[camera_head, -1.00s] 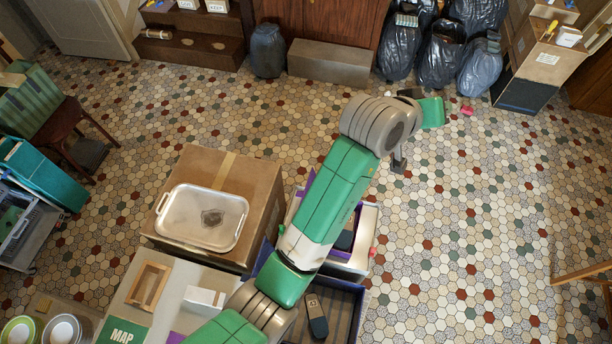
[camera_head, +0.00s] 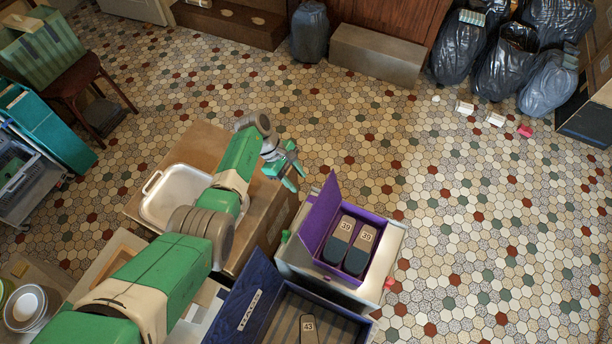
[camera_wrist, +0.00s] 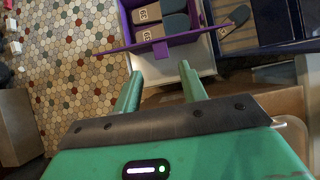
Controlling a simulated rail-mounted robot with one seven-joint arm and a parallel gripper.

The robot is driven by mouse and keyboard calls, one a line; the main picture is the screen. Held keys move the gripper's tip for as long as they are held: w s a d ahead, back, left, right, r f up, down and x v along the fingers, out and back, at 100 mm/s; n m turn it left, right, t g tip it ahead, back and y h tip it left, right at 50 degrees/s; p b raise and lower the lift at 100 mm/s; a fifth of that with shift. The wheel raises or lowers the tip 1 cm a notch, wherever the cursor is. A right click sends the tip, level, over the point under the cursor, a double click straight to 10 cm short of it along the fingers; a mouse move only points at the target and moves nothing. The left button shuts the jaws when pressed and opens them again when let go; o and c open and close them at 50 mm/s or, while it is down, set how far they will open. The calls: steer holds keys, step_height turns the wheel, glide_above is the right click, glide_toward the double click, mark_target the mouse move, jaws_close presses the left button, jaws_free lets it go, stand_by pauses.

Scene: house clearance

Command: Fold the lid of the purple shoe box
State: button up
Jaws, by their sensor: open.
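The purple shoe box (camera_head: 379,249) stands on a pale box, with two dark shoes marked 39 (camera_head: 350,243) inside. Its purple lid (camera_head: 317,216) stands up along the left side, open. My gripper (camera_head: 297,180) is open and empty, just behind and left of the lid, apart from it. In the wrist view my gripper's fingers (camera_wrist: 160,82) point toward the purple box (camera_wrist: 122,22), which lies beyond the tips with the shoes showing.
A blue shoe box with raised lid (camera_head: 243,305) and a shoe marked 43 (camera_head: 309,328) is in front. A cardboard box (camera_head: 258,222) with a white tray (camera_head: 165,203) stands left, under my arm. Black bags (camera_head: 505,70) stand far right.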

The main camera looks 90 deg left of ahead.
mark_target(313, 199)
steer(key=shift+d, duration=0.1)
steer(key=b+x, duration=0.6)
steer(key=x, duration=0.2)
steer(key=shift+f, duration=0.15)
steer(key=shift+r, duration=0.35)
steer(key=shift+w+f, duration=0.15)
steer(key=shift+f, duration=0.2)
steer(key=c, duration=0.7)
